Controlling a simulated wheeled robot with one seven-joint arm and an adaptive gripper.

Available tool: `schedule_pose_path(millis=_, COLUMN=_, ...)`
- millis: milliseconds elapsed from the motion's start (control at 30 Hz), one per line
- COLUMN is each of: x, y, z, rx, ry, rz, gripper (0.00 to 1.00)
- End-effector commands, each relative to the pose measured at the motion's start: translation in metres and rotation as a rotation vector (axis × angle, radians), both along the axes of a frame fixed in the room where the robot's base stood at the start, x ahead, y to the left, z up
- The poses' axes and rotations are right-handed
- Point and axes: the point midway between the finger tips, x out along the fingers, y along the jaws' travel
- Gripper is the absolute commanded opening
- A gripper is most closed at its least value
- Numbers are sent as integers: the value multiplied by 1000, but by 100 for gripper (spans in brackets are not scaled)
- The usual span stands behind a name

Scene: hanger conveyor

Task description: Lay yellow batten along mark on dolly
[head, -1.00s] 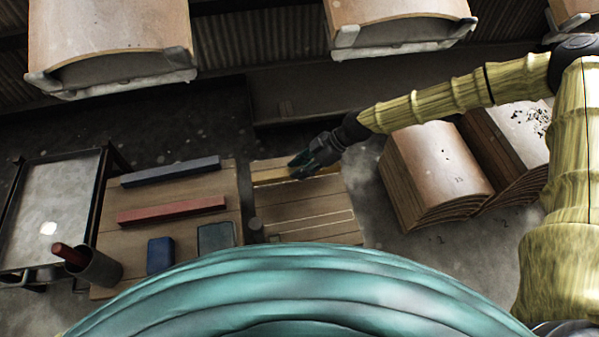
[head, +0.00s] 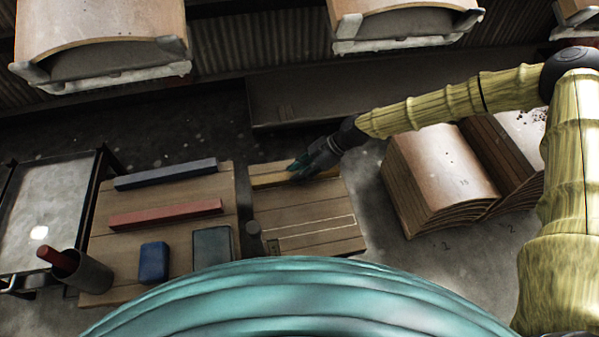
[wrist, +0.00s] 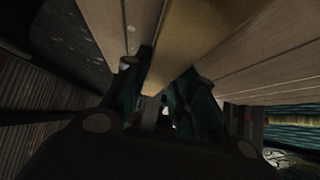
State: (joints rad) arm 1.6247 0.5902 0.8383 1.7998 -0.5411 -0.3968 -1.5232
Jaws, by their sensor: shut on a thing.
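The yellow batten (head: 267,181) lies across the back part of a small plank-topped dolly (head: 290,207). My gripper (head: 300,172) is over the batten's right part and hides some of it. In the wrist view my gripper (wrist: 165,80) has its dark green fingers on either side of the batten (wrist: 200,35), shut on it. The batten looks very close to the planks; I cannot tell whether it touches them. The mark, a pale long outline (head: 310,233), is on the dolly in front of the batten and roughly parallel to it. Nothing lies on the mark.
A larger plank platform (head: 190,200) to the left holds a blue-grey batten (head: 166,174), a red batten (head: 166,213) and two blocks. A short dark post (head: 254,238) stands at the dolly's left edge. Curved panels (head: 440,180) are stacked at the right. A metal cart (head: 50,205) stands far left.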

Motion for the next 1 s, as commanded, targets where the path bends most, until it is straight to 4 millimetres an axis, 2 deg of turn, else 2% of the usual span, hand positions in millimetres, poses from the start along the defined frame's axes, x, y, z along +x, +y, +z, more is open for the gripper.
schedule_pose_path(millis=67, x=0, y=0, z=-3, rx=0, ry=0, rz=0, gripper=0)
schedule_pose_path(millis=100, x=0, y=0, z=-2, rx=0, ry=0, rz=0, gripper=32)
schedule_pose_path(millis=200, x=0, y=0, z=-2, rx=0, ry=0, rz=0, gripper=48)
schedule_pose_path(millis=600, x=0, y=-1, z=3, rx=0, ry=0, rz=0, gripper=48)
schedule_pose_path(millis=767, x=3, y=-15, z=20, rx=0, ry=1, rz=-2, gripper=48)
schedule_pose_path(millis=1000, x=9, y=-46, z=52, rx=0, ry=-1, rz=-4, gripper=48)
